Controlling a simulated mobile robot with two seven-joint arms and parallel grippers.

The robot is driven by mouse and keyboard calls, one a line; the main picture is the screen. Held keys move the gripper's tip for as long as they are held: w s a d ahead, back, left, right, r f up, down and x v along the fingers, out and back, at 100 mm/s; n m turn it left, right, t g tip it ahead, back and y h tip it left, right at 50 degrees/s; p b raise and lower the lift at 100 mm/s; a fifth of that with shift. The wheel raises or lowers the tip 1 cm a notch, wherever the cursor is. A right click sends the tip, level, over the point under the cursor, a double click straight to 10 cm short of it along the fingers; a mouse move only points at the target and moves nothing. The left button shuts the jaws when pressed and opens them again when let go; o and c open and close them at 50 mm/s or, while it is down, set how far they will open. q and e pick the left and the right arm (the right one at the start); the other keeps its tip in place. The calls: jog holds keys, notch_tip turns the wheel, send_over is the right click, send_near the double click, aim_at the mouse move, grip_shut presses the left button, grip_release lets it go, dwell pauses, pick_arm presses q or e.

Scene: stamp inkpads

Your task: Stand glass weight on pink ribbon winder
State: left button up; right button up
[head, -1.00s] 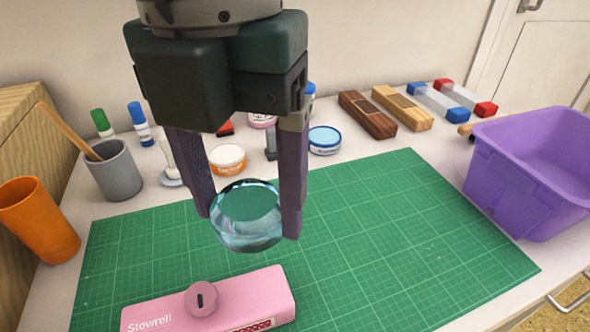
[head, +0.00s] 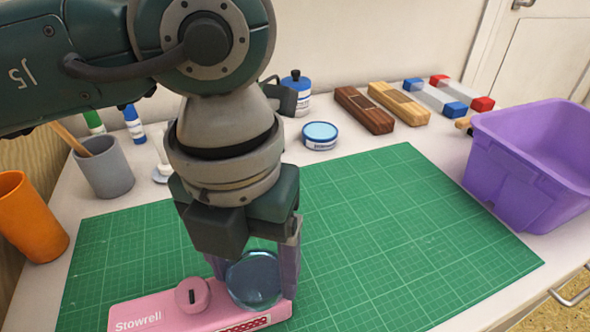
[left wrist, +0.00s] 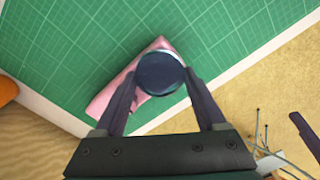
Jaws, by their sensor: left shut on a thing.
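The glass weight (head: 254,279) is a clear, bluish round disc. My left gripper (head: 256,284) is shut on it, with one finger on each side. In the left wrist view the weight (left wrist: 160,73) looks dark between the fingertips (left wrist: 160,80). The pink ribbon winder (head: 150,313) lies at the front of the green mat, with a round pink knob on its left part. The weight is over the winder's right part and hides some of it. I cannot tell whether the weight touches the winder (left wrist: 106,97).
The green cutting mat (head: 400,230) is clear to the right of the winder. A purple bin (head: 530,170) stands at the right. An orange cup (head: 30,215) and a grey cup (head: 104,170) stand at the left. A blue-lidded tin (head: 320,134) and wooden blocks (head: 365,110) line the back.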

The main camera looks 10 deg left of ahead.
pick_arm(q)
jog(key=o, duration=1.5)
jog(key=shift+f, duration=0.1)
